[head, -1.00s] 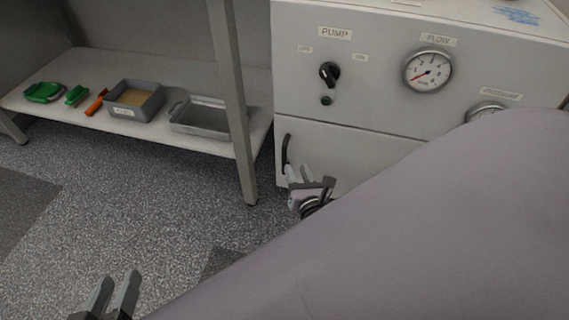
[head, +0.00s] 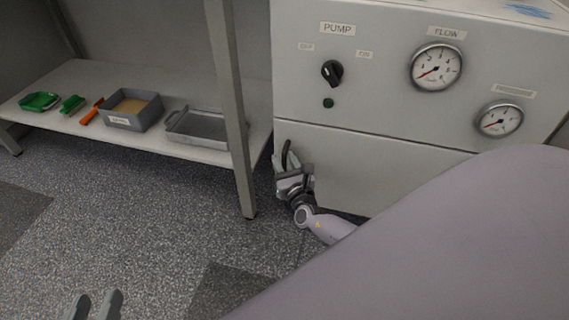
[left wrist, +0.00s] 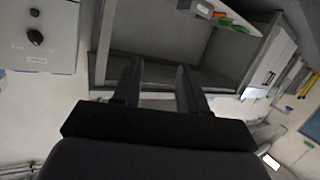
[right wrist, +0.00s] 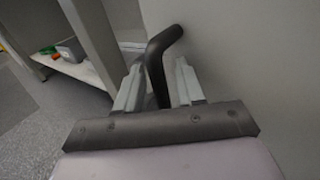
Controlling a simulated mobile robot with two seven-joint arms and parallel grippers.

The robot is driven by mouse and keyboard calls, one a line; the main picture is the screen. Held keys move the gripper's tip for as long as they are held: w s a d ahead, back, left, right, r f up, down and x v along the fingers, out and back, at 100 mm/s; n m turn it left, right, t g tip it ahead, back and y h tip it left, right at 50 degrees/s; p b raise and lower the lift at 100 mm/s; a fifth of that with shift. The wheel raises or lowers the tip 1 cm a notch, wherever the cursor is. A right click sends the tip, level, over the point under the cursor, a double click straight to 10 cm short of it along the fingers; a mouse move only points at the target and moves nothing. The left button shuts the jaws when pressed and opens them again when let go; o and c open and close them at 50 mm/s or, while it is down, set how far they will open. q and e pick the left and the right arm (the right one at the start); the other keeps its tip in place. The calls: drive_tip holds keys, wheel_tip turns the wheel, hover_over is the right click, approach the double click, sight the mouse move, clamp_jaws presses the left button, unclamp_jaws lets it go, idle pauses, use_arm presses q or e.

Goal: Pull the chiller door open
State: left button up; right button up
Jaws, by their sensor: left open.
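The chiller (head: 380,105) is a pale grey cabinet. Its lower door (head: 350,170) looks closed, with a dark upright bar handle (head: 286,152) near its left edge. My right gripper (head: 288,176) is at this handle. In the right wrist view the black handle (right wrist: 157,70) stands between the two fingers of my right gripper (right wrist: 158,88). The fingers look spread around it, with a gap showing at the right finger. The handle's lower end is hidden by the gripper. My left gripper (head: 95,305) is open and empty, low at the left over the floor, away from the chiller.
A metal bench stands left of the chiller, its leg (head: 232,120) close to the door's left edge. Its low shelf (head: 185,152) holds a grey tray (head: 200,127), a grey bin (head: 133,122) and green and orange items. Speckled floor (head: 140,220) in front is clear.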

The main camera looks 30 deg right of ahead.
clamp_jaws()
